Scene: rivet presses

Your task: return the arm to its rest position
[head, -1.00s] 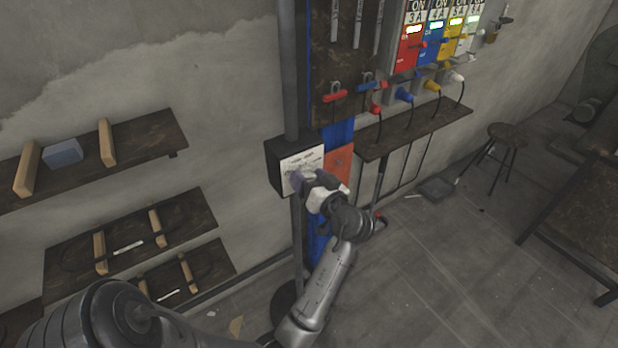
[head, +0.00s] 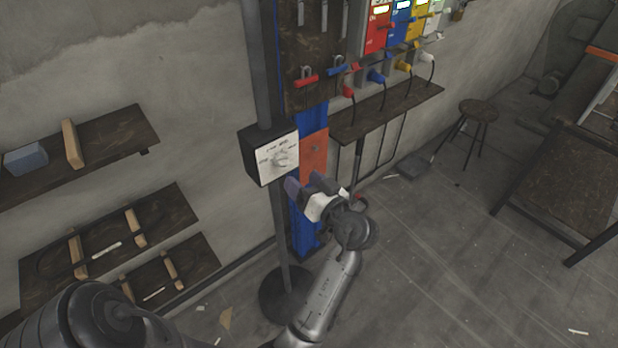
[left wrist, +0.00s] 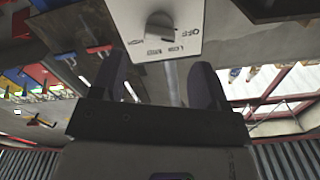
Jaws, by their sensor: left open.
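My left gripper (head: 304,187) is open and empty in the head view, just below and to the right of a grey switch box (head: 270,152) on a pole. Its arm comes up from the bottom of the picture. In the left wrist view, the two fingers of the left gripper (left wrist: 160,84) stand apart with nothing between them. The white dial face with its knob (left wrist: 160,25) lies beyond the fingertips, with a gap between. The markings "OFF" and "LOW" show on it. My right gripper is not in view.
The pole's round base (head: 287,290) stands on the floor beside my left arm. Wall shelves (head: 110,250) are at the left. A narrow shelf (head: 390,108) under coloured plugs, a stool (head: 478,112) and a dark table (head: 565,185) are to the right. The floor at right is mostly clear.

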